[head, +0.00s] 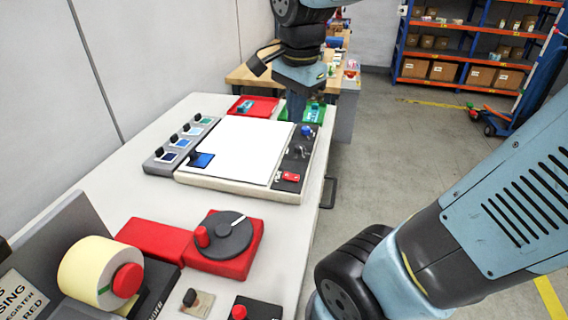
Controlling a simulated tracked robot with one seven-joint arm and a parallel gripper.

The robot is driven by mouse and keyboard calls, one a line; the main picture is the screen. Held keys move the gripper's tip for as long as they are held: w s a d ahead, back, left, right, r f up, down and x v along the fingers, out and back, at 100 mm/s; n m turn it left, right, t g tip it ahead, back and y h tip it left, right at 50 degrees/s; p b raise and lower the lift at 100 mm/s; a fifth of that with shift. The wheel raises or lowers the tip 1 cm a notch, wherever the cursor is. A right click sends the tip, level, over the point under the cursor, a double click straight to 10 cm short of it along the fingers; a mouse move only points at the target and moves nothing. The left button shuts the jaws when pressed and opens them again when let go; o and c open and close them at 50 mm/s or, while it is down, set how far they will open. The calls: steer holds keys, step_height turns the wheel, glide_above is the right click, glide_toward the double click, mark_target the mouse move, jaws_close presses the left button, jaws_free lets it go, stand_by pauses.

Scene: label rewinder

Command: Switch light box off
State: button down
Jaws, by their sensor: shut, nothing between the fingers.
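The light box (235,147) lies on the white bench, a flat cream case with a bright white panel. A dark control strip (286,165) runs along its right side. On the strip are a red rocker switch (291,177) near the front end and dark and blue knobs (305,131) farther back. I cannot tell the rocker's position. My gripper (296,118) points down over the far right corner of the light box, beyond the knobs and well behind the red switch. It is shut and empty. Its tips partly merge with the dark strip, so contact is unclear.
Red (253,107) and green (312,113) trays sit behind.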

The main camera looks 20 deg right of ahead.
steer(key=w+a+f+m+g+h, duration=0.1)
steer(key=w+f+m+g+h, duration=0.1)
steer(key=w+m, duration=0.4)
steer(key=f+m+g, duration=0.1)
steer(key=m, duration=0.4)
steer(key=shift+a+m, duration=0.4)
steer(key=shift+f, duration=0.2)
glide_above(288, 174)
steer(key=f, duration=1.2)
steer(key=shift+w+a, duration=0.1)
steer(key=shift+a, duration=0.15)
steer(key=shift+w+f, duration=0.1)
steer(key=shift+f, duration=0.65)
